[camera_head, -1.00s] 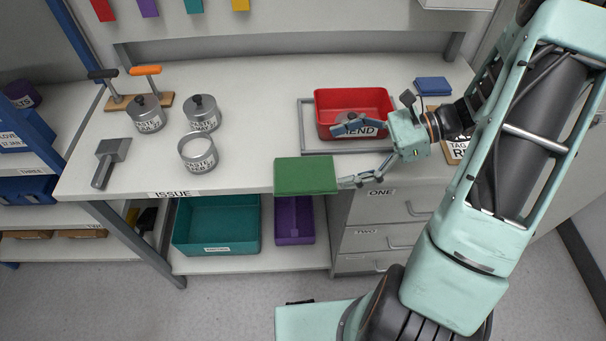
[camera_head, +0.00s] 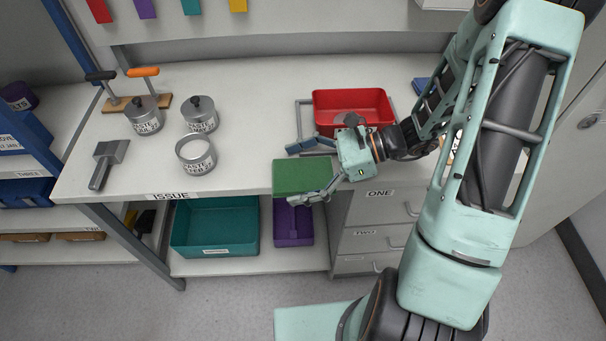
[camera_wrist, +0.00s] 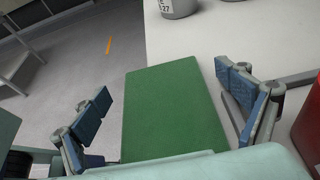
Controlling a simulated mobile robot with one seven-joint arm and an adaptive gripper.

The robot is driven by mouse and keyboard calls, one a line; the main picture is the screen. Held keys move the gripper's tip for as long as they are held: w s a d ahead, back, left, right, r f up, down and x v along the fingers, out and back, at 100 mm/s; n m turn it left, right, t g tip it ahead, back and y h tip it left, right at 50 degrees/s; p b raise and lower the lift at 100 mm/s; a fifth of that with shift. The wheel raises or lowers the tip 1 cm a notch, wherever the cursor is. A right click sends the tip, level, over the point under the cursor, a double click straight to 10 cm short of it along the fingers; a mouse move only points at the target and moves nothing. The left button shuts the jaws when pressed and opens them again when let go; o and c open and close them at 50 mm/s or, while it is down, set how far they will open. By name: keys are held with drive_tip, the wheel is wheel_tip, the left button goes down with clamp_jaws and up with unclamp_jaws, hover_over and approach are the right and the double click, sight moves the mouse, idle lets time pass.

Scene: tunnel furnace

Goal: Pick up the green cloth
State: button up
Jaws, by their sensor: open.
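The green cloth (camera_head: 300,176) is a flat, folded rectangle at the front edge of the bench, partly overhanging it. It also fills the middle of the wrist view (camera_wrist: 172,112). My gripper (camera_head: 305,172) is open, with one finger on the far side of the cloth and the other on the near side. In the wrist view the blue finger pads (camera_wrist: 165,108) stand to the left and right of the cloth, with gaps. The cloth's near end is hidden behind my gripper's body in the wrist view.
A red bin (camera_head: 352,104) stands behind my gripper, within a grey frame outline on the bench. Lidded tins (camera_head: 144,116), an open ring-like tin (camera_head: 196,154) and a scraper (camera_head: 107,160) are at the left. Teal (camera_head: 215,228) and purple (camera_head: 292,222) bins sit below.

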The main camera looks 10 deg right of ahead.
drive_tip(key=shift+c, duration=0.5)
drive_tip(key=c, duration=1.1)
drive_tip(key=shift+o, duration=0.2)
drive_tip(key=shift+r, duration=0.1)
